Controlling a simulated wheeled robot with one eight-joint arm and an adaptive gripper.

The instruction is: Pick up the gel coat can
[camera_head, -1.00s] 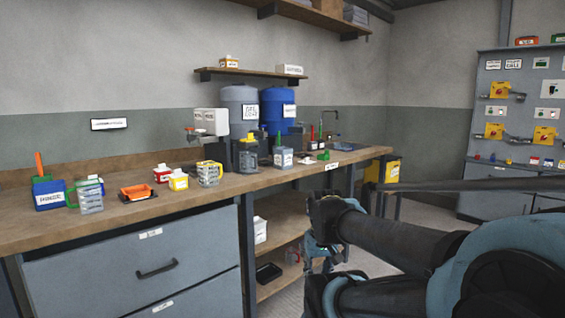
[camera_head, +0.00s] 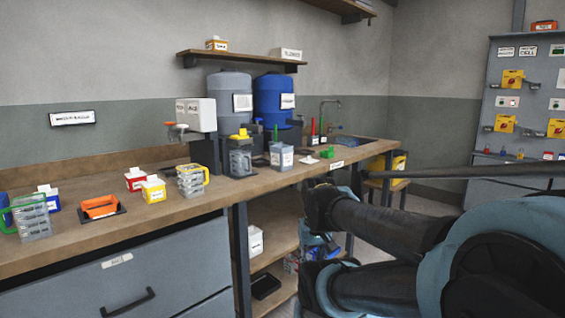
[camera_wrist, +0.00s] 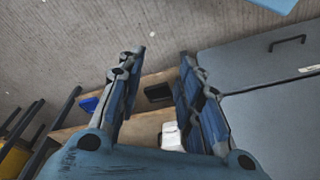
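I cannot read which container is the gel coat can. A pale labelled can (camera_head: 281,156) with a green-handled tool by it stands on the bench, right of the middle. A grey drum (camera_head: 232,88) and a blue drum (camera_head: 273,96) with labels stand behind it. My gripper (camera_wrist: 162,55) is open and empty in the wrist view, its two fingers well apart. In the head view it hangs low in front of the bench, below the top and away from the containers, partly hidden by my arm.
The wooden bench top (camera_head: 170,213) carries an orange tray (camera_head: 100,207), clear measuring cups (camera_head: 191,181), small red and yellow boxes, and a dark dispenser (camera_head: 238,158). Grey drawers (camera_head: 75,285) and an open lower shelf (camera_head: 270,240) lie below. A tool board (camera_head: 520,90) stands right.

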